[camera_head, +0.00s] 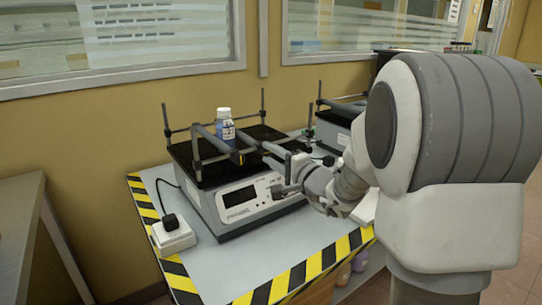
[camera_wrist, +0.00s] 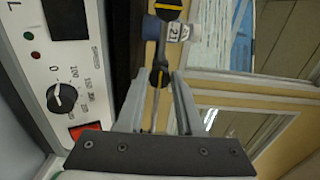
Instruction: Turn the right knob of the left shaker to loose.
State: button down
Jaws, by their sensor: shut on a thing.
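The left shaker (camera_head: 240,204) is a white box with a black top platform, posts and clamp bars. A small bottle (camera_head: 225,128) with a blue label stands upright among its bars. My gripper (camera_head: 291,180) is at the shaker's front right corner. In the wrist view my gripper's two grey fingers (camera_wrist: 158,88) are on either side of a black knob (camera_wrist: 158,77) with a yellow mark, which I take as the right knob. A second yellow-marked knob (camera_wrist: 168,11) shows farther off, next to the bottle. The finger contact is hard to make out in the head view.
The panel's dial (camera_wrist: 62,98) and red switch (camera_wrist: 86,130) lie beside my fingers. Another shaker (camera_head: 334,130) stands at the right, partly hidden by my arm. A power block (camera_head: 173,236) sits at the left on the table, which has striped edges (camera_head: 301,272).

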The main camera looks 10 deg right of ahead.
jog(key=c, duration=0.6)
grip_release()
jog(key=shift+o, duration=0.2)
jog(key=p+v, duration=0.2)
jog(key=v, duration=1.5)
jog(key=shift+s, duration=0.25)
